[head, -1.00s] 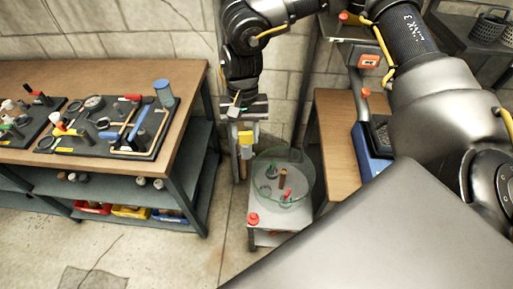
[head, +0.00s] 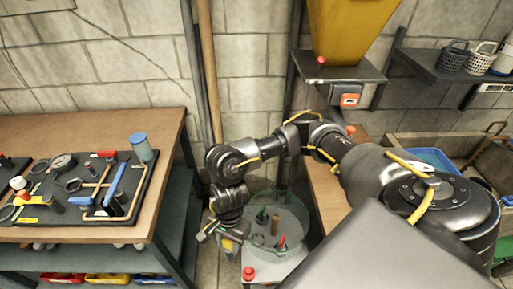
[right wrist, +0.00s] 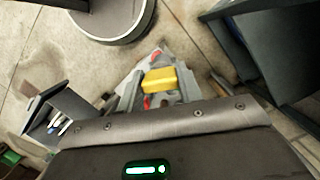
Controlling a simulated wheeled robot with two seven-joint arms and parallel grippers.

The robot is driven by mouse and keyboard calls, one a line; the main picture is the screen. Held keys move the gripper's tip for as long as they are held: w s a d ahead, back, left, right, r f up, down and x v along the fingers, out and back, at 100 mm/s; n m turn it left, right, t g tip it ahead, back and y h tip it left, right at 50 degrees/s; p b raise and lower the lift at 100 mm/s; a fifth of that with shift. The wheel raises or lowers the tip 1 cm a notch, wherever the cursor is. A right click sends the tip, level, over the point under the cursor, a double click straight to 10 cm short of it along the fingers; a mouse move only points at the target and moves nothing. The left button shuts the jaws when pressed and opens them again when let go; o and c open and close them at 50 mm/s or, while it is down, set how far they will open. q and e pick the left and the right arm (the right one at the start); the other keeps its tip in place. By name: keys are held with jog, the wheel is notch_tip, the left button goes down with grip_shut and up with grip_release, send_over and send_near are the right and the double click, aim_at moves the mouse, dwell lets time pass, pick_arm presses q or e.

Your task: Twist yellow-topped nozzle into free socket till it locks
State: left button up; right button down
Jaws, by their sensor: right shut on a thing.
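My right gripper (head: 230,250) hangs to the left of a clear glass bowl and is shut on the yellow-topped nozzle (head: 228,246). The nozzle's yellow block also shows in the right wrist view (right wrist: 160,80), between the two fingers. Its lower part is hard to make out. I cannot pick out the free socket for certain. On the workbench, a dark fixture board (head: 125,207) carries copper pipe, blue and red handles and a blue-topped cylinder (head: 139,146). My left gripper is not in view.
The glass bowl (head: 303,232) holds small green, brown and red items and stands on a pale stand with a red knob (head: 249,273). The wooden workbench (head: 80,127) is at left. A wall shelf (head: 345,73) carries a yellow hopper (head: 350,30).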

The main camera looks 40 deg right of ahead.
jog(key=w+d+f+m+t, duration=0.1)
jog(key=w+d+f+m, duration=0.25)
jog(key=d+m, duration=0.35)
jog(key=w+d+f+m+t, duration=0.2)
jog(key=d+f+m, duration=0.2)
jog(key=d+m, duration=0.35)
pick_arm(q)
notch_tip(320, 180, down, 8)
jog(key=b, duration=0.8)
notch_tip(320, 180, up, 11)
jog(key=p, duration=1.1)
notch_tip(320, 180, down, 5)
jog(key=b, duration=0.5)
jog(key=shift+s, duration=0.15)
pick_arm(e)
notch_tip(320, 180, down, 15)
jog(key=w+d+m+h, duration=0.1)
jog(key=d+m+h, duration=0.1)
jog(key=m, duration=1.3)
jog(key=shift+w+d+r+m+h, duration=0.25)
jog(key=shift+d+m+h, duration=0.1)
jog(key=shift+h, duration=0.45)
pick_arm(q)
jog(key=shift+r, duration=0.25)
pick_arm(e)
jog(key=shift+s+a, duration=0.1)
jog(key=shift+s, duration=0.05)
